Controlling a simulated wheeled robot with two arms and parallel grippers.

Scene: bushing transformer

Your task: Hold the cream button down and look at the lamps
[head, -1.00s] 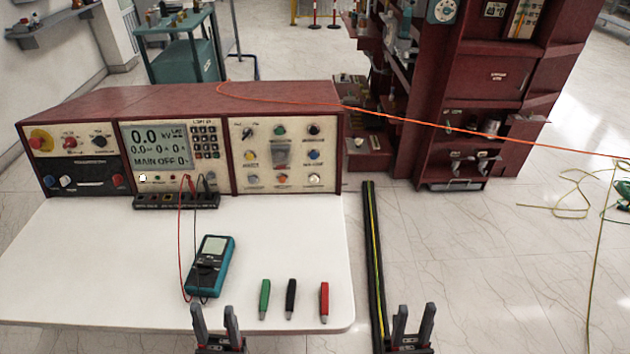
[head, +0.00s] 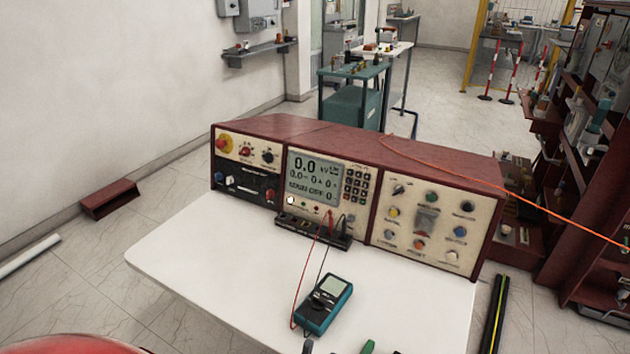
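The cream button (head: 452,255) is at the lower right of the console's right panel (head: 410,228). Several round coloured caps are on the same panel, among them a green one (head: 431,196), a yellow one (head: 393,211), a blue one (head: 460,231) and an orange one (head: 418,244). I cannot tell which are lamps or whether any is lit. Nothing touches the cream button. A grey tip (head: 307,346) at the bottom edge looks like a finger of my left gripper, below the multimeter; the rest is out of frame. My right gripper is not in view.
The console (head: 345,150) stands at the back of the white table (head: 200,250). A teal multimeter (head: 325,304) with red and black leads lies in front. A green pen-like piece (head: 367,347) shows at the bottom edge. An orange cable (head: 560,217) runs to the right. The table's left is clear.

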